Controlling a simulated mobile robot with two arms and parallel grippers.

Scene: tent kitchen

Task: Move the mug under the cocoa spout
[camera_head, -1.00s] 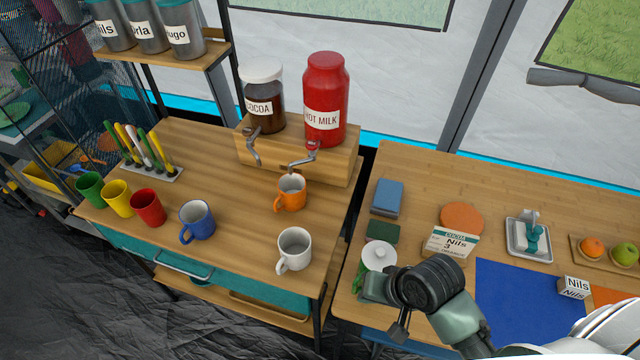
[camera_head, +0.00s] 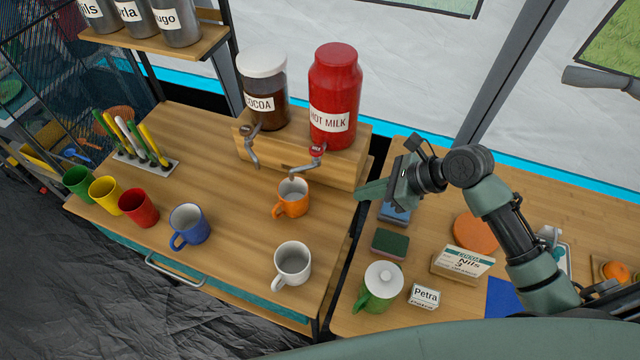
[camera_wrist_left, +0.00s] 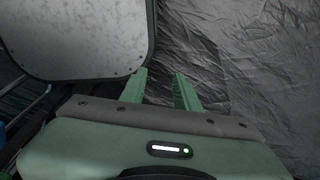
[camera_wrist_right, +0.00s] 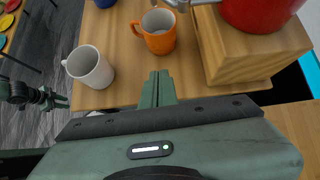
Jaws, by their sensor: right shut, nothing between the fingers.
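The orange mug (camera_head: 291,203) stands upright on the wooden counter just below the hot milk spout (camera_head: 304,168). It also shows in the right wrist view (camera_wrist_right: 159,43). The cocoa spout (camera_head: 251,150) is to its left, on the cocoa jar's (camera_head: 265,100) side of the wooden stand, with bare counter below. My right gripper (camera_head: 360,192) is shut and empty, to the right of the orange mug and apart from it, fingers pointing left. My left gripper (camera_wrist_left: 160,86) shows only in the left wrist view, open and empty above dark crinkled floor.
A white mug (camera_head: 292,266) stands in front of the orange mug; a blue mug (camera_head: 189,225) and coloured cups are left. The red hot milk jar (camera_head: 335,95) tops the wooden stand (camera_head: 347,160). A green lidded mug (camera_head: 380,290) is on the right table.

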